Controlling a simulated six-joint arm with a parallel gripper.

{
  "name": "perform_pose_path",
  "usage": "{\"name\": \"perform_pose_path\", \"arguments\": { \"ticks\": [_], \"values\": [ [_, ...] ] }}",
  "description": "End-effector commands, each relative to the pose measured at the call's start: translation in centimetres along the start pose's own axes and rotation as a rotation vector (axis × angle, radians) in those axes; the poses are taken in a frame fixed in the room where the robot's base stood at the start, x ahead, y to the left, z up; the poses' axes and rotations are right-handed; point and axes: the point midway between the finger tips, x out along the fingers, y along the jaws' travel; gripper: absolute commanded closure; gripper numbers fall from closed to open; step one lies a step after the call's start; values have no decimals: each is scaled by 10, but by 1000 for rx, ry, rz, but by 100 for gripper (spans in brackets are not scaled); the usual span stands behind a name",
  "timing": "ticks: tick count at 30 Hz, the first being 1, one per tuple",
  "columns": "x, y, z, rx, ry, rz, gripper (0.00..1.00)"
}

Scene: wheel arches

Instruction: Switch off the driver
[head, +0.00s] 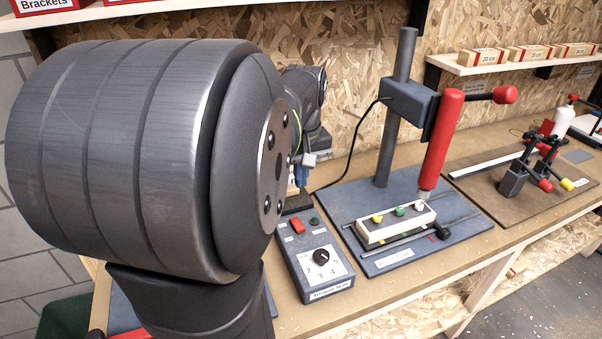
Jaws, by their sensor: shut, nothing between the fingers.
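The driver (440,140) is a red cylinder held upright, slightly tilted, on a stand, its tip down at a white block with yellow, green and white pieces. Its grey control box (316,266) stands on the bench left of the stand. The box has a red switch (297,226), a small dark green button or lamp (314,221) and a black dial (321,257) with numbers. I cannot tell the switch position or whether the lamp is lit. My gripper (301,174) is shut and empty, mostly hidden behind my arm, behind the box's far end.
The stand's blue-grey base (376,262) with its post is right of the box. A black cable runs from the driver head toward the box. Toggle clamps (530,165) stand on a brown board further right. The bench front edge is near the box.

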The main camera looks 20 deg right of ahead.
Motion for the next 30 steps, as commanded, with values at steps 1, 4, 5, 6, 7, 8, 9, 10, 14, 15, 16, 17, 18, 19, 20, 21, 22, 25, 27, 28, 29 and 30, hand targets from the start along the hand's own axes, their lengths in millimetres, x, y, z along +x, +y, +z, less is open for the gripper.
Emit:
{"name": "perform_pose_path", "arguments": {
  "ticks": [1,4,5,6,7,8,9,10,14,15,16,17,18,19,20,21,22,25,27,28,29,30],
  "values": [
    [-3,0,0,0,0,0,100],
    [-5,0,0,0,0,1,100],
    [-5,0,0,0,0,1,100],
    [-5,0,0,0,0,1,100],
    [-5,0,0,0,0,1,100],
    [-5,0,0,0,0,1,100],
    [-5,0,0,0,0,1,100],
    [-5,0,0,0,0,1,100],
    [-6,0,2,2,14,-1,100],
    [-7,0,4,2,31,-1,100],
    [-8,-1,5,1,47,-1,100],
    [-9,-1,7,2,63,-2,100],
    [-10,-1,8,4,85,-1,100],
    [-11,-1,10,4,99,-2,100],
    [-11,-2,10,3,113,-2,100],
    [-12,-2,11,4,127,-1,100],
    [-12,-2,12,4,134,-1,100],
    [-12,-2,12,3,146,-1,100],
    [-12,-2,12,3,146,-1,100],
    [-12,-2,12,3,145,-1,100],
    [-12,-2,12,3,145,-1,100],
    [-12,-2,12,3,145,-1,100]
  ]
}}
